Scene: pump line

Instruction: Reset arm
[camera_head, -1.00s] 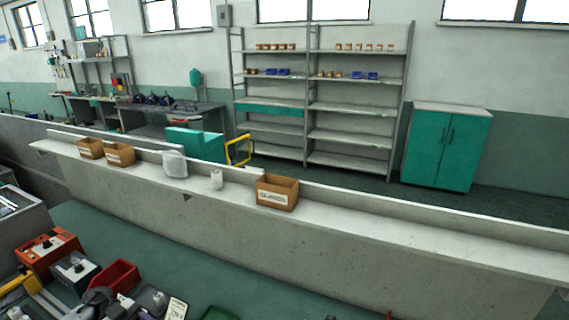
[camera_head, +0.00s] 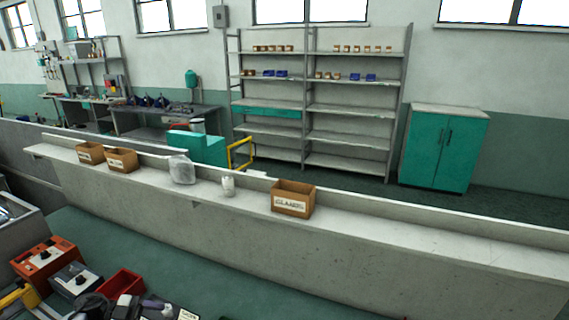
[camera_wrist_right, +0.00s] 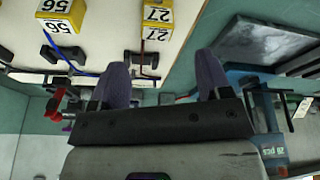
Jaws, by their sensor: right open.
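My right gripper (camera_wrist_right: 163,85) shows in the right wrist view, with its two purple-grey fingers well apart and nothing between them. Behind it lies a pale surface with yellow-and-white boxes, one marked 27 (camera_wrist_right: 157,17) and one marked 56 (camera_wrist_right: 60,14). No fingers of my left gripper can be made out in the head view.
A long ledge (camera_head: 400,228) crosses the head view. On it stand a cardboard box (camera_head: 292,204) with a printed label, two other cardboard boxes, a clear bag (camera_head: 181,170) and a white bottle (camera_head: 228,186). A red bin (camera_head: 121,284) and devices sit at lower left. Shelves and a green cabinet (camera_head: 444,147) stand behind.

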